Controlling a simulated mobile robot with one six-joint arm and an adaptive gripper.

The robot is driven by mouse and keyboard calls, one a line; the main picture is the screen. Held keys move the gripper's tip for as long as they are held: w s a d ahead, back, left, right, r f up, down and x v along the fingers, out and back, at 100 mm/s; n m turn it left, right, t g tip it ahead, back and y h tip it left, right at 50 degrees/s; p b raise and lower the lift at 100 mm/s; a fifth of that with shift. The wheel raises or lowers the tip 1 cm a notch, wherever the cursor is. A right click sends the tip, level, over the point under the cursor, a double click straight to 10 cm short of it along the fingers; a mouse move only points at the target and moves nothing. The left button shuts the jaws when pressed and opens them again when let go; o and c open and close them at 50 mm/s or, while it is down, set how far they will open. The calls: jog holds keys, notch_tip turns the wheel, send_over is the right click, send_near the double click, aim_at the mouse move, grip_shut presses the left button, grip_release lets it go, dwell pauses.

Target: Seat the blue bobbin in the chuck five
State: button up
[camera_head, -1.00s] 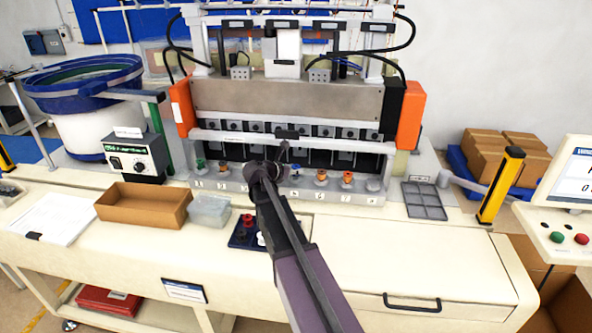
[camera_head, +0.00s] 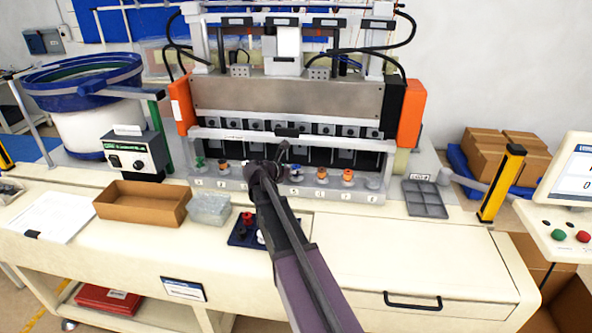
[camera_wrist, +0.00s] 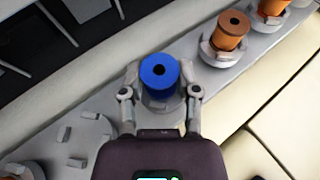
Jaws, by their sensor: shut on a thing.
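The blue bobbin (camera_wrist: 160,74) stands upright between the fingers of my gripper (camera_wrist: 160,90) in the wrist view. The gripper is shut on it, one finger on each side. A grey chuck (camera_wrist: 163,108) shows directly below the bobbin, lined up with it. Whether the bobbin's lower end is fully down in that chuck cannot be told. In the head view the blue bobbin (camera_head: 296,168) shows at the fifth place in the chuck row, just right of my wrist. The fingers are hard to make out there.
Copper bobbins (camera_wrist: 230,30) stand in the chucks to the right. An empty chuck plate with raised jaws (camera_wrist: 80,140) lies to the left. A dark blue holder with red and black pieces (camera_head: 246,228), a clear bin (camera_head: 209,208) and a cardboard tray (camera_head: 142,204) are in front.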

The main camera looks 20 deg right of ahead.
jog(key=shift+f, duration=0.15)
jog(key=o, duration=0.6)
jog(key=shift+o, duration=0.2)
jog(key=shift+a, duration=0.1)
jog(key=p+v, duration=0.4)
jog(key=v, duration=0.6)
jog(key=shift+a+r, duration=0.25)
jog(key=shift+a, duration=0.1)
dwell(0.4)
jog(key=shift+s, duration=0.1)
dwell(0.8)
